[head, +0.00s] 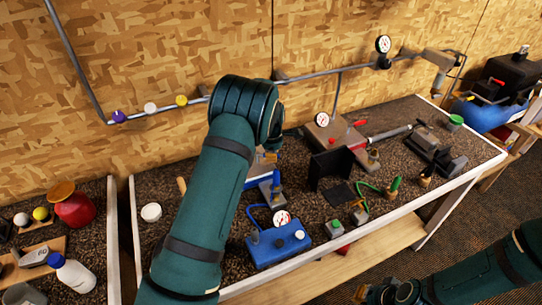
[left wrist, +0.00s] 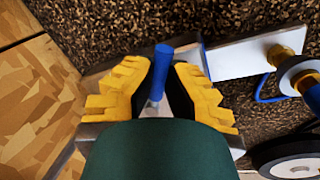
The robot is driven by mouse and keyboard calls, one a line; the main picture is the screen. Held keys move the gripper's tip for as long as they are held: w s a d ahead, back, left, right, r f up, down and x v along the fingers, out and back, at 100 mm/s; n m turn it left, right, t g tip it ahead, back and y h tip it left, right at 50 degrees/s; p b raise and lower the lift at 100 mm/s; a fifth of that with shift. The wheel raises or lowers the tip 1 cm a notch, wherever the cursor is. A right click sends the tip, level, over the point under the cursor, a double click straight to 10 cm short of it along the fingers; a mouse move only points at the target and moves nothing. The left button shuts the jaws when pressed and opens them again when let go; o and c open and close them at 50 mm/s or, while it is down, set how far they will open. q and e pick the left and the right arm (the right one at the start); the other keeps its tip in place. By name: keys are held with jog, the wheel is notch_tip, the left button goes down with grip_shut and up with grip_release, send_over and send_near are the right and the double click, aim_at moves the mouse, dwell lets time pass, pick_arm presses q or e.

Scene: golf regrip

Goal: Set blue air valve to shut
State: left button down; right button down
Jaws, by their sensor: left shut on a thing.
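The blue-tipped lever (left wrist: 163,58) of the air valve stands between the yellow, black-padded fingers of my left gripper (left wrist: 159,88) in the left wrist view. The fingers are shut on it, and its metal shank shows below the blue tip. In the head view my left arm hides most of this gripper; a little yellow of it (head: 268,157) shows beyond the wrist. A metal plate with blue parts (head: 270,188) shows beside the arm. My right gripper (head: 363,293) is at the bottom edge, partly cut off and away from the bench objects; its jaws are unclear.
A blue box with a gauge (head: 280,245) stands just right of my left arm. A black upright plate (head: 330,168) and a red-handled fixture (head: 335,130) stand further right. A metal pipe (head: 335,73) runs along the wall. A white-lidded jar (head: 151,212) stands left of the arm.

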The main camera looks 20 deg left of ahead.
pick_arm(q)
jog(key=n, duration=0.1)
jog(key=w+n, duration=0.1)
jog(key=n, duration=0.1)
jog(key=shift+w+a+f+n+y, duration=0.15)
jog(key=shift+a+f+n+y, duration=0.1)
jog(key=shift+n+y, duration=0.05)
jog(key=shift+w+a+n+g, duration=0.2)
jog(key=shift+w+a+n, duration=0.05)
jog(key=shift+n, duration=0.5)
jog(key=shift+w+a+n+g, duration=0.2)
jog(key=shift+w+n, duration=0.05)
jog(key=shift+n, duration=0.5)
jog(key=shift+y, duration=0.3)
jog(key=c, duration=0.9)
grip_release()
jog(key=shift+w+a, duration=0.1)
jog(key=shift+w, duration=0.05)
jog(key=shift+r, duration=0.1)
jog(key=r, duration=0.4)
jog(key=s+d+r, duration=0.1)
jog(key=r, duration=0.6)
jog(key=shift+s+d+r, duration=0.25)
jog(key=shift+d+r, duration=0.1)
jog(key=shift+d, duration=0.05)
